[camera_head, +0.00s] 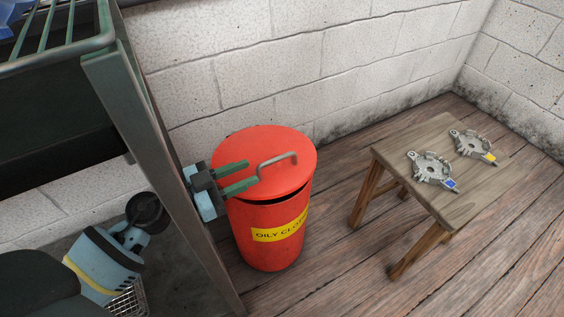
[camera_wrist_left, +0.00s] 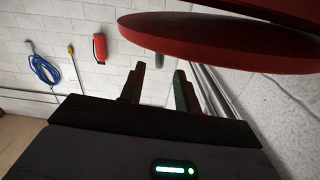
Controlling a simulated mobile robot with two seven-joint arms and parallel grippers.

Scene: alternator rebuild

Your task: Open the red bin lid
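The red bin (camera_head: 268,245), with a yellow label, stands on the floor beside the shelf frame. Its red lid (camera_head: 240,148) has a grey bar handle (camera_head: 278,161) on top. A dark gap shows between the lid's front rim and the bin. My left gripper (camera_head: 252,173) reaches over the lid from the left, its two green fingers apart. The lower fingertip is close to the handle's near end; I cannot tell if they touch. In the left wrist view my left gripper (camera_wrist_left: 159,76) is open with no object clearly held, below a red disc (camera_wrist_left: 200,40). My right gripper is out of view.
A metal shelf frame (camera_head: 160,160) stands close left of the bin. A wooden stool (camera_head: 480,195) at right carries two grey metal parts (camera_head: 432,168) (camera_head: 470,142). A block wall is behind. Wooden floor (camera_head: 325,255) is clear between bin and stool.

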